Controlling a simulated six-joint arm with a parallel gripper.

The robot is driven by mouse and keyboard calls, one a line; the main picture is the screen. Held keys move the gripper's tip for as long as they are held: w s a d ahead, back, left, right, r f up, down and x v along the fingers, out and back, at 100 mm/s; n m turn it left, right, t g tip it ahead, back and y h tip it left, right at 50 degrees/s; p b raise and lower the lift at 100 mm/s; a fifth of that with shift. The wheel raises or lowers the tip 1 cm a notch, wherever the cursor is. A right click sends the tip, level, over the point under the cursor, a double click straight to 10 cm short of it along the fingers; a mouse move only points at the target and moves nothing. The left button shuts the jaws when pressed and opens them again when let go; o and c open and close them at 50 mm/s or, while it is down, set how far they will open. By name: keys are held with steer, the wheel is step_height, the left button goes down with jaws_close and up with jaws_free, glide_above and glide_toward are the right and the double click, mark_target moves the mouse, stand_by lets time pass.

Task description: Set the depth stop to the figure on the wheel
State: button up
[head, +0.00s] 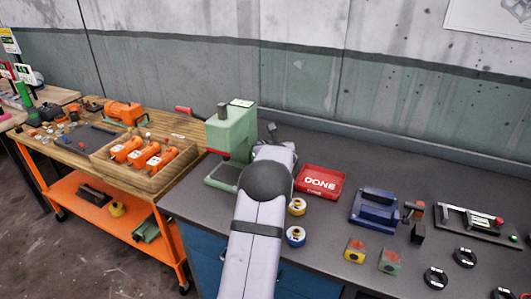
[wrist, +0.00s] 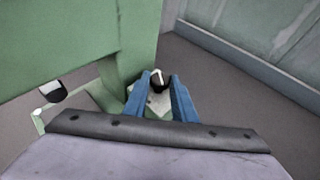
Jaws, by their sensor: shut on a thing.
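A green press (head: 231,132) stands on the grey bench, with a dark cylinder and a small white card on top. Its green side also fills the left of the wrist view (wrist: 70,40). My gripper (wrist: 158,82) has two blue fingers beside the press, shut on a small dark knob (wrist: 157,75) with a pale line on it. In the head view my arm hides the gripper and the knob. I cannot read any figure on a wheel or a depth stop setting in either view.
A red tray marked DONE (head: 320,182) lies right of my arm, near two small round pieces (head: 296,206). A blue fixture (head: 373,208), button boxes (head: 354,250) and black rings (head: 435,277) stand farther right. A wooden-topped orange cart (head: 95,205) is at the left.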

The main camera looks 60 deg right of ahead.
steer(key=shift+w+a+f+m+g+h+b, duration=0.15)
steer(key=shift+m+g+h+b, duration=0.4)
steer(key=shift+b, duration=1.15)
steer(key=shift+w+d+m+g+h+b, duration=0.1)
steer(key=shift+m+g+h+b, duration=0.4)
steer(key=shift+b, duration=1.2)
steer(key=shift+a+r+m+g+b, duration=0.1)
steer(key=shift+r+m+g+b, duration=0.1)
steer(key=shift+m+g+b, duration=0.7)
steer(key=shift+r, duration=0.1)
steer(key=o, duration=1)
steer(key=shift+o, duration=0.2)
steer(key=b+v, duration=0.2)
steer(key=v, duration=0.5)
steer(key=shift+a, duration=0.2)
steer(key=shift+s, duration=0.1)
